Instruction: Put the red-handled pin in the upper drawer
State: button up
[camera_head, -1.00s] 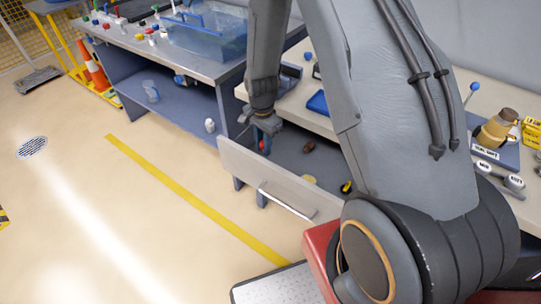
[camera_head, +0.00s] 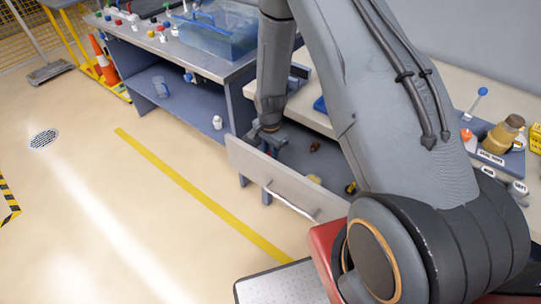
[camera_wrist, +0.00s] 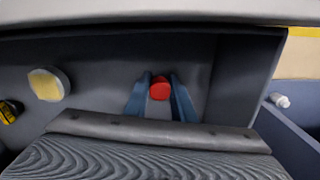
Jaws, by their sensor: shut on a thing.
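The upper drawer (camera_head: 262,172) stands pulled open under the bench in the head view. My gripper (camera_head: 272,147) points down into it, just behind the front panel. In the wrist view the blue fingers of my gripper (camera_wrist: 160,92) are shut on the red-handled pin (camera_wrist: 160,88). Only its red handle shows; the rest is hidden. The grey drawer floor (camera_wrist: 100,75) lies beyond the pin. I cannot tell whether the pin touches it. In the head view the pin is hidden by my gripper and the drawer front.
The drawer also holds a yellow-faced round piece (camera_wrist: 47,84), a yellow-and-black item (camera_wrist: 8,112) and a small brown item (camera_head: 315,146). The bench top (camera_head: 310,108) is above the drawer. A white bottle (camera_head: 217,122) stands on the shelf at left. The floor in front is clear.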

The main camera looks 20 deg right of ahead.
jog(key=o, duration=0.8)
jog(key=shift+f, duration=0.1)
jog(key=shift+o, duration=0.2)
notch_tip(320, 180, up, 11)
jog(key=b, duration=0.3)
jog(key=s+r+n+t, duration=0.1)
jog(key=s+r+n, duration=1.1)
jog(key=s+r, duration=0.4)
jog(key=shift+s+n, duration=0.3)
jog(key=shift+s, duration=0.35)
